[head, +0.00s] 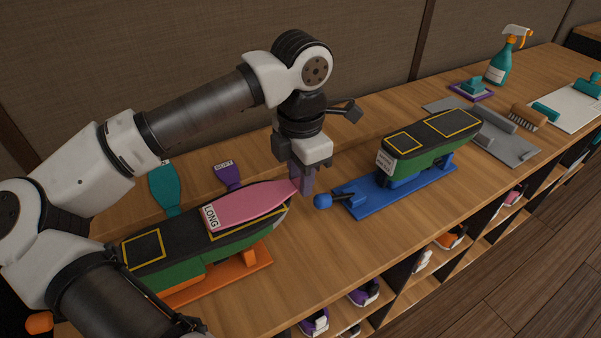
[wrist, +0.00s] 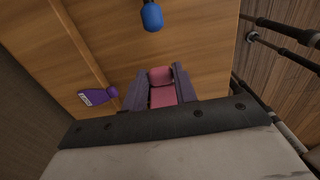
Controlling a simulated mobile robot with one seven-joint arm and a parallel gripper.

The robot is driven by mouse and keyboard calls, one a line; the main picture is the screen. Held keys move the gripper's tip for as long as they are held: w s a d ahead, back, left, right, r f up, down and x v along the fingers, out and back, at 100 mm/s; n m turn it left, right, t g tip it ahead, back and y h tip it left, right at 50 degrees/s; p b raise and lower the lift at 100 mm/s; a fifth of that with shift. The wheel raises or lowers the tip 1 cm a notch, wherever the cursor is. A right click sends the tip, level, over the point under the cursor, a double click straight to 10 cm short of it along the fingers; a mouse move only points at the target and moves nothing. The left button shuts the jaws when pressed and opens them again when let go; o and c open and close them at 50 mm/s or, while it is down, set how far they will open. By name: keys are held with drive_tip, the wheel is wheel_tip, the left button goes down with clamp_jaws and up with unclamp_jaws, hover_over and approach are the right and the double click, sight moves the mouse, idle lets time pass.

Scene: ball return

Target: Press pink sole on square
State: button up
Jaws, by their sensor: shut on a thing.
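The pink sole (head: 250,206), labelled LONG, is over the right part of the black-topped green block (head: 185,250) on the orange stand (head: 255,262). It covers most of a long yellow outline; I cannot tell whether it touches the top. A yellow square (head: 143,247) shows bare at that block's left end. My gripper (head: 301,184) is shut on the sole's narrow right end, pink (wrist: 162,95) between the fingers in the wrist view. A second block (head: 430,140) on the blue stand (head: 390,195) has a bare yellow square (head: 403,141) and a longer bare outline (head: 454,123).
Teal (head: 165,187) and purple (head: 228,173) soles lie behind the left block. A blue knob (head: 322,201) is close right of my gripper. A spray bottle (head: 505,57), a brush (head: 526,115) and a grey board (head: 505,140) are at the far right. Shoes fill shelves below.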

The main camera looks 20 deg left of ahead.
drive_tip(key=shift+f, duration=0.25)
drive_tip(key=o, duration=1.1)
drive_tip(key=shift+c, duration=0.2)
